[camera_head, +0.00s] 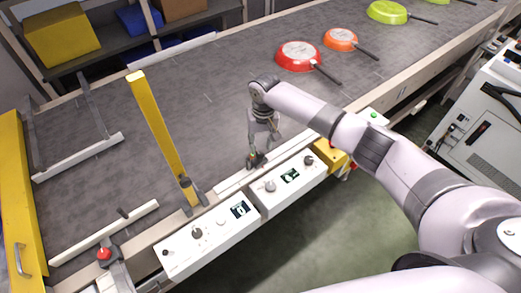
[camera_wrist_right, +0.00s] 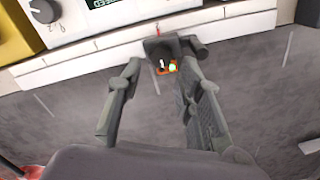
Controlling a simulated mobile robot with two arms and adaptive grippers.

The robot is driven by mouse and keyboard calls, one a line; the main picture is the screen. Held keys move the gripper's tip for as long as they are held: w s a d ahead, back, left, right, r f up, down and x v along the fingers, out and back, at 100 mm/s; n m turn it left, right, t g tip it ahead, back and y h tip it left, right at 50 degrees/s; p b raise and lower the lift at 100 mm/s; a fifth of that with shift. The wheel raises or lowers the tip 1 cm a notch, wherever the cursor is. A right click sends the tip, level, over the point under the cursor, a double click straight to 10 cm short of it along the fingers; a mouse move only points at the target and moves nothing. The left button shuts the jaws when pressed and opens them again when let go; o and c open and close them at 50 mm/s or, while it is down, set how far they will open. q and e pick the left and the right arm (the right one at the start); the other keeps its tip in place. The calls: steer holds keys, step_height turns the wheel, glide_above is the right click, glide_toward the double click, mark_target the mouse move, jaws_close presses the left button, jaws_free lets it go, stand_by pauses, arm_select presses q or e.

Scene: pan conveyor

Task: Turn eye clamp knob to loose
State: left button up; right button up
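A small dark clamp (camera_head: 256,161) stands on the near rail of the conveyor, behind the white control boxes. In the right wrist view the dark clamp (camera_wrist_right: 161,47) holds a sensor eye (camera_wrist_right: 167,67) with lit green and orange spots. A dark rounded part on its right side may be the knob, but I cannot tell its setting. My right gripper (camera_head: 264,140) is above the clamp and points down. In the wrist view its two fingers (camera_wrist_right: 162,78) are apart, one on each side of the eye, with nothing between them gripped. My left gripper is not in view.
White control boxes (camera_head: 210,242) with knobs and displays line the near edge. A red pan (camera_head: 299,57), an orange pan (camera_head: 341,39) and green pans lie farther along the belt (camera_head: 215,100). The belt's middle is clear.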

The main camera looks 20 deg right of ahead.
mark_target(260, 155)
steer(key=shift+a+f, duration=0.1)
steer(key=shift+f, duration=2.3)
jaws_close()
